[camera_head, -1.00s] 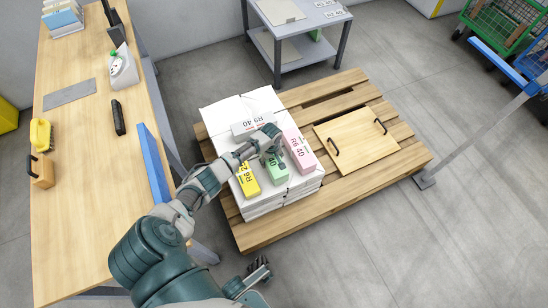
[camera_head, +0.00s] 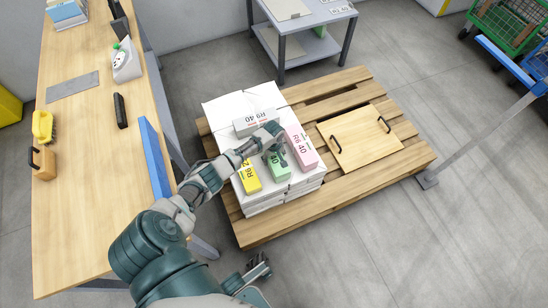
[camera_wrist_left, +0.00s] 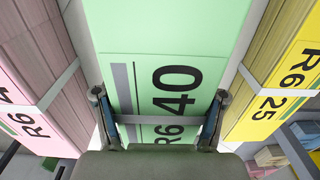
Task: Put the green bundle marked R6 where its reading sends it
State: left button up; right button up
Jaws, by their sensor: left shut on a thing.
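The green bundle (camera_head: 278,171) lies on a white newspaper stack (camera_head: 218,110) on the pallet. In the left wrist view the green bundle (camera_wrist_left: 172,30) reads R6 40 and has a strap around it. My left gripper (camera_head: 277,152) is over the bundle. In the wrist view its fingers (camera_wrist_left: 160,118) are on either side of the bundle, shut on it. A pink bundle (camera_head: 301,147) marked R6 40 lies to the right, and a yellow bundle (camera_head: 248,179) marked R6 25 in the wrist view (camera_wrist_left: 292,85) lies to the left. My right gripper (camera_head: 257,267) shows low in the head view; its jaws are unclear.
A white bundle (camera_head: 256,121) marked R9 40 lies behind on the stack. A wooden board with two handles (camera_head: 358,138) lies on the pallet (camera_head: 400,166). A grey shelf table (camera_head: 309,26) stands behind. A long workbench (camera_head: 85,220) runs along the left.

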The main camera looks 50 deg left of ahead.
pick_arm(q)
jog(key=shift+w+f, duration=0.1)
jog(key=shift+f, duration=0.05)
jog(key=o, duration=1.9)
notch_tip(320, 180, up, 12)
jog(key=shift+f, duration=0.1)
